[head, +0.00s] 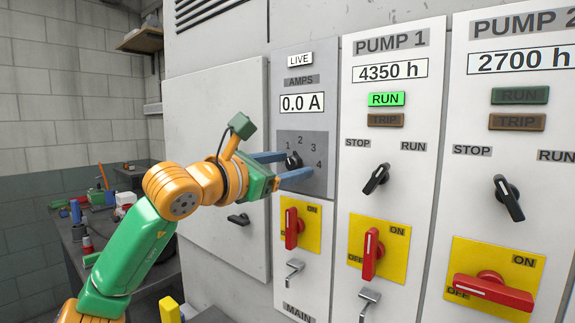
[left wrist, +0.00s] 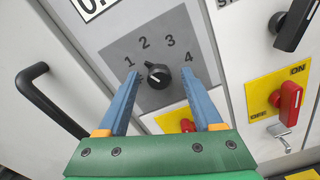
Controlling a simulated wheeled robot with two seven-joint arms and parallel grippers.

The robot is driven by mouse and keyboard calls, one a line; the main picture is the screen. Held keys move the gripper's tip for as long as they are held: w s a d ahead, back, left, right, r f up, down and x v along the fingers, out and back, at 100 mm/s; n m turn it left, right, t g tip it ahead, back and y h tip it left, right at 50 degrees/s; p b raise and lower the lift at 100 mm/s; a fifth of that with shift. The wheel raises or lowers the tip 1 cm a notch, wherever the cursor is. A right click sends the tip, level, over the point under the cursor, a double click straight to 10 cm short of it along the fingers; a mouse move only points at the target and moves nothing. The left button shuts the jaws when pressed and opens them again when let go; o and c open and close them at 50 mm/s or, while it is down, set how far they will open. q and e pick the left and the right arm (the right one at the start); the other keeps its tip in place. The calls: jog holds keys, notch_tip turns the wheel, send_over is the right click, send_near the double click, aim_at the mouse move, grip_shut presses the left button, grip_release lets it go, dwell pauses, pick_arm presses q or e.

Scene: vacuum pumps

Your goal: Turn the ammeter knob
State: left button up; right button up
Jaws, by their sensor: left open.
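The ammeter knob (head: 292,161) is a small black rotary knob on a grey plate (head: 318,143) with numbers around it. In the left wrist view the fingertips (left wrist: 160,75) show gaps to the knob on both sides. The ammeter display (head: 302,103) reads 0.0 A. My right gripper is not in view.
Below the knob is a red switch (head: 292,228) on a yellow plate. To the right stand the PUMP 1 (head: 391,43) and PUMP 2 panels with black selectors (head: 376,179) and red handles (head: 370,254). A cluttered workbench (head: 78,241) is at the left.

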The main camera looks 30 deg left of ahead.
pick_arm(q)
jog(key=shift+s, duration=0.1)
jog(key=shift+s+a+b, duration=0.1)
jog(key=shift+s+b, duration=0.3)
jog(key=shift+s, duration=0.55)
jog(key=shift+s, duration=0.2)
jog(key=s, duration=0.2)
jog(key=s+b, duration=0.1)
jog(key=s, duration=0.2)
jog(key=shift+s+a, duration=0.25)
jog(key=shift+s, duration=0.05)
